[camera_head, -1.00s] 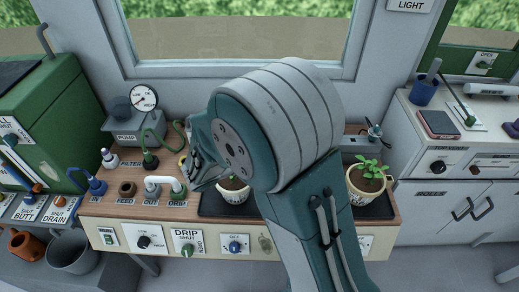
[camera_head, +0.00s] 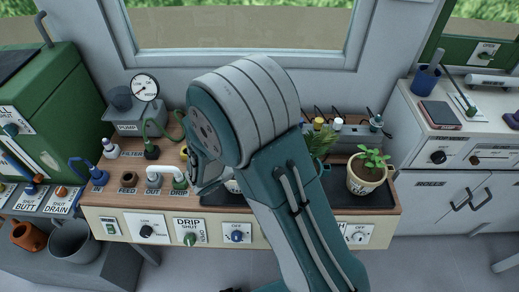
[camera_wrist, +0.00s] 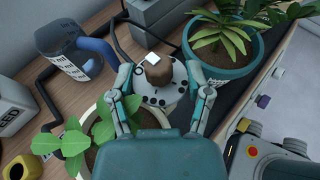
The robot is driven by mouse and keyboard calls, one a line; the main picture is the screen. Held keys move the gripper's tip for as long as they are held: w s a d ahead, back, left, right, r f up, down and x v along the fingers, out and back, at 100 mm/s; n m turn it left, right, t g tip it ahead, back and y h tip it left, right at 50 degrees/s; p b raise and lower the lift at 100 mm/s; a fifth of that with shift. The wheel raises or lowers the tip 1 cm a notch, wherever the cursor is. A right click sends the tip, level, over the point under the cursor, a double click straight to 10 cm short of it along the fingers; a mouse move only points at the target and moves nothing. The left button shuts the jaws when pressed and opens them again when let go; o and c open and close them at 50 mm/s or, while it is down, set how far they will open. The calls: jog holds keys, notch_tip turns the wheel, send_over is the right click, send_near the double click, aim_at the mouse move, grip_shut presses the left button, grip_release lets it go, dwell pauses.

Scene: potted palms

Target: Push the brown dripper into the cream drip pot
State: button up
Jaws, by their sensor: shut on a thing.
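In the wrist view my gripper (camera_wrist: 158,75) has its two fingers on either side of a brown dripper (camera_wrist: 157,72) with a pale square top, and is closed on it. A cream pot (camera_wrist: 88,158) with a leafy seedling is at the lower left of that view, apart from the dripper. In the head view a cream pot (camera_head: 232,187) shows only a sliver beside my arm. Another cream pot (camera_head: 366,182) with a seedling stands on the black tray at the right. My fingers (camera_head: 194,170) show left of my arm near the DRIP outlet; the dripper is hidden there.
A teal pot (camera_wrist: 225,66) with a palm stands close to the right finger. A pale spotted disc (camera_wrist: 165,90) lies behind the dripper. Hoses, a pump (camera_head: 130,110) and the OUT pipe (camera_head: 155,178) crowd the bench's left side. The black tray (camera_head: 385,202) has bare room at its right end.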

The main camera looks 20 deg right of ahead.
jog(key=shift+f, duration=0.2)
jog(key=shift+d, duration=0.1)
jog(key=shift+f, duration=0.25)
jog(key=o, duration=1)
jog(key=v, duration=1.2)
jog(key=shift+f, duration=0.1)
